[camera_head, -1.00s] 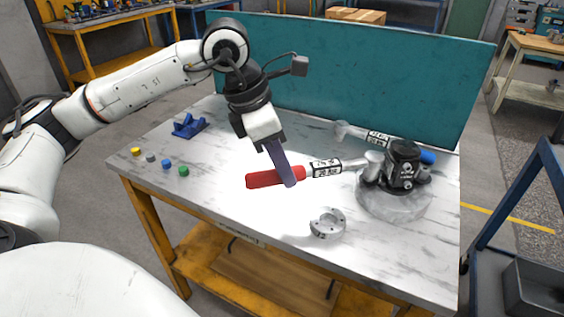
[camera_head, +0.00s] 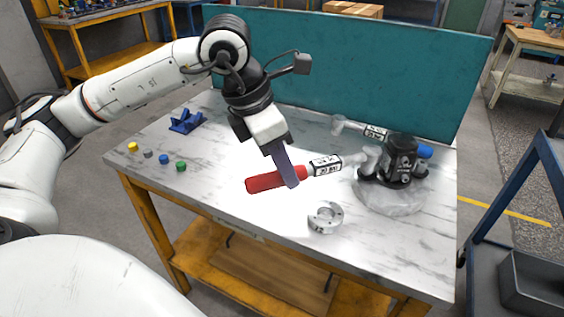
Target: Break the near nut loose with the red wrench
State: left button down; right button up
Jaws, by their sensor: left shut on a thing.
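The red wrench (camera_head: 263,182) has a red handle, a labelled shaft and a grey head. My left gripper (camera_head: 287,177) is shut on its red handle and holds it level, reaching right towards the motor. The dark hydraulic motor (camera_head: 401,160) stands on a round grey base (camera_head: 390,200) at the table's right. The wrench head is at the motor's left side; I cannot tell whether it sits around the near nut. The nut itself is too small or hidden to make out. A blue-ended wrench (camera_head: 424,152) lies behind the motor. My right gripper is out of view.
A grey ring-shaped part (camera_head: 325,217) lies in front of the wrench on the marble-topped table (camera_head: 225,200). A blue stand (camera_head: 186,122) and several small coloured caps (camera_head: 164,159) lie at the left. A teal panel (camera_head: 370,75) closes off the back.

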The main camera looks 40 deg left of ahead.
pick_arm(q)
jog(key=shift+s+d+f+n, duration=0.15)
jog(key=shift+s+d+n, duration=0.15)
jog(key=shift+d, duration=0.2)
jog(key=shift+s+d+f+n, duration=0.1)
jog(key=shift+s+d+n, duration=0.15)
jog(key=shift+d, duration=0.25)
jog(key=shift+s+d, duration=0.15)
jog(key=d+n, duration=0.1)
jog(key=s+d+n+y+p, duration=0.1)
jog(key=d, duration=0.1)
jog(key=shift+d, duration=0.15)
dwell(0.6)
dwell(0.4)
jog(key=shift+s+d+n+y+p, duration=0.2)
jog(key=shift+d+n+y+p, duration=0.25)
jog(key=shift+d+n, duration=1.1)
jog(key=shift+d, duration=0.35)
